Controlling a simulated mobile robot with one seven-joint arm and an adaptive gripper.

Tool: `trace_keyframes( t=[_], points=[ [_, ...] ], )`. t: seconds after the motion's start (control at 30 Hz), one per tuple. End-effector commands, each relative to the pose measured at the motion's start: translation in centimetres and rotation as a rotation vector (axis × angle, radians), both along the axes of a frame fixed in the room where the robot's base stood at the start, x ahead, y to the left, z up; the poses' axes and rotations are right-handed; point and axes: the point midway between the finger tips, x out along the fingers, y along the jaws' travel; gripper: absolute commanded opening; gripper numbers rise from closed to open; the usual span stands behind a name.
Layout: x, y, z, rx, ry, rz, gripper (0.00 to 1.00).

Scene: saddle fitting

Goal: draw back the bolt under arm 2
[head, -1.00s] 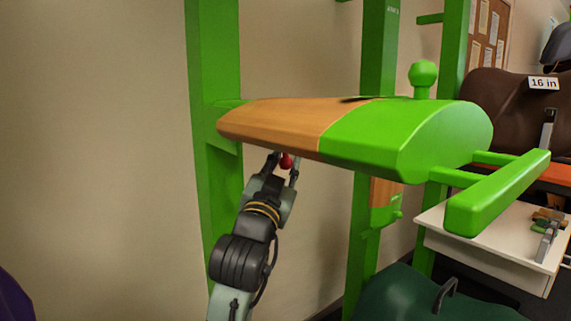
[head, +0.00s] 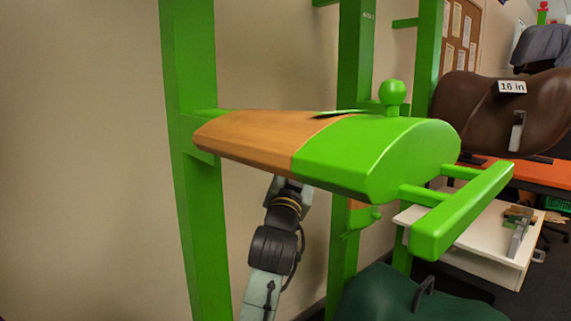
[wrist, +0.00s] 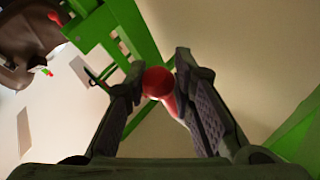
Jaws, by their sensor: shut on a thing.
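A saddle-rack arm, wood-brown (head: 250,137) at the wall end and green (head: 345,155) at the front, crosses the middle of the head view. In the wrist view the red knob (wrist: 158,83) of a bolt sits between the fingers of my gripper (wrist: 160,66), which is shut on it. In the head view my forearm (head: 272,248) rises to the underside of the rack arm, which hides my fingertips and the knob. How far the bolt is drawn cannot be told.
Green posts (head: 195,220) (head: 350,100) stand behind the rack arm. A green crossbar (head: 462,210) sticks out at its front. A white table (head: 490,255) and a brown saddle (head: 478,115) are to the right. A dark green shape (head: 400,300) lies below.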

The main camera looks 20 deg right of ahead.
Motion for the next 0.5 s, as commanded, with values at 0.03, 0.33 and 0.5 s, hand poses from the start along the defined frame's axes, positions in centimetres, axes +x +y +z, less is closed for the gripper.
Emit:
trace_keyframes(
  t=[0.03,0.33,0.5],
  points=[
    [-0.16,-0.33,-0.06,0.005,-0.003,-0.004,0.00],
    [-0.20,-0.31,-0.06,0.005,-0.004,-0.005,0.30],
    [-0.15,-0.21,-0.02,0.002,-0.003,-0.004,0.41]
  ],
)
